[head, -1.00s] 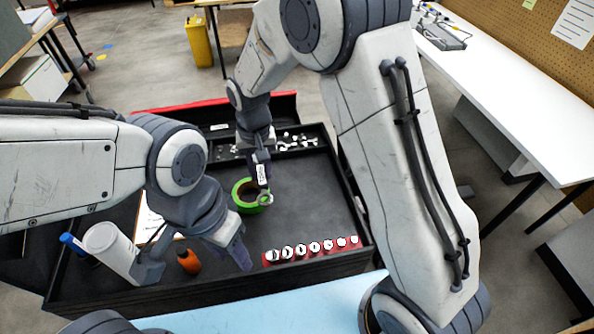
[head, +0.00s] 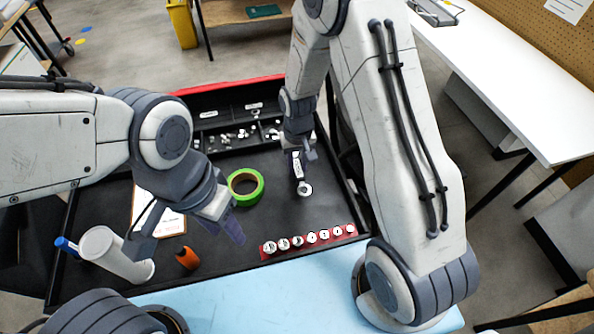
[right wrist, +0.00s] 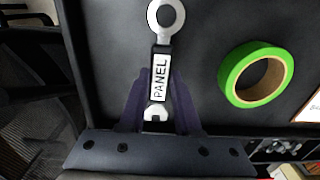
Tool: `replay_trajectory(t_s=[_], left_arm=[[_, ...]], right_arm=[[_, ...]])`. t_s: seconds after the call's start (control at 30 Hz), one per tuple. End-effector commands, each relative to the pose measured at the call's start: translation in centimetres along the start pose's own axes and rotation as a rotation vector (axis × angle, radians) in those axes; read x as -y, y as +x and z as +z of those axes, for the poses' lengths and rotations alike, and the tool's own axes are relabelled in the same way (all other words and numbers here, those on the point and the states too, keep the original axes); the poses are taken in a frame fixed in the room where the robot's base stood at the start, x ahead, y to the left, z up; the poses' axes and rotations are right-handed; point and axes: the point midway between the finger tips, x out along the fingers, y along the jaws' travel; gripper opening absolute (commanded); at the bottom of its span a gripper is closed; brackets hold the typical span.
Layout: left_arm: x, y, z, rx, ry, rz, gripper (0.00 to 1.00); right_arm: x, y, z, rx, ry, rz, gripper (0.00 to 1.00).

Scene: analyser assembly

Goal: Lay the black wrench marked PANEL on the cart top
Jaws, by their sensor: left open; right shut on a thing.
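The black wrench marked PANEL (head: 298,168) has silver ends and a white label. My right gripper (head: 297,157) is shut on it, with the ring end pointing toward the front of the cart. In the right wrist view the wrench (right wrist: 160,75) lies between the two purple fingers (right wrist: 158,100), its ring end beyond them and its open end near the palm. It is over the dark cart top (head: 325,212); I cannot tell whether it touches. My left gripper (head: 190,240) is open and empty over the front left of the cart.
A green tape roll (head: 246,187) lies left of the wrench. A red strip of round sockets (head: 310,239) lies along the front edge. An orange item (head: 188,258), a white cylinder (head: 115,254) and a clipboard (head: 168,217) are at left. Small-parts bins (head: 235,137) line the back.

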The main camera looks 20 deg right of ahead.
Motion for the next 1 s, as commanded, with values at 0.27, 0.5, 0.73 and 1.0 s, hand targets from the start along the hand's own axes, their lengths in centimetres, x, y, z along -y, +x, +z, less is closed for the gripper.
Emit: replay_trajectory(t_s=[0.27, 0.5, 0.73, 1.0], left_arm=[[-0.1, -0.8, -0.1, 0.000, 0.000, 0.000, 0.45], [-0.1, -0.7, 0.0, 0.000, 0.000, 0.000, 0.45], [0.0, -0.5, 0.0, 0.000, 0.000, 0.000, 0.45], [0.0, -0.5, 0.0, 0.000, 0.000, 0.000, 0.45]], right_arm=[[0.0, 3.5, 0.1, 0.003, 0.000, 0.000, 0.00], [0.1, 3.7, 0.0, 0.001, 0.000, 0.000, 0.00], [0.1, 4.0, 0.0, 0.001, 0.000, 0.000, 0.59], [0.1, 4.0, 0.0, 0.002, 0.000, 0.000, 0.62]])
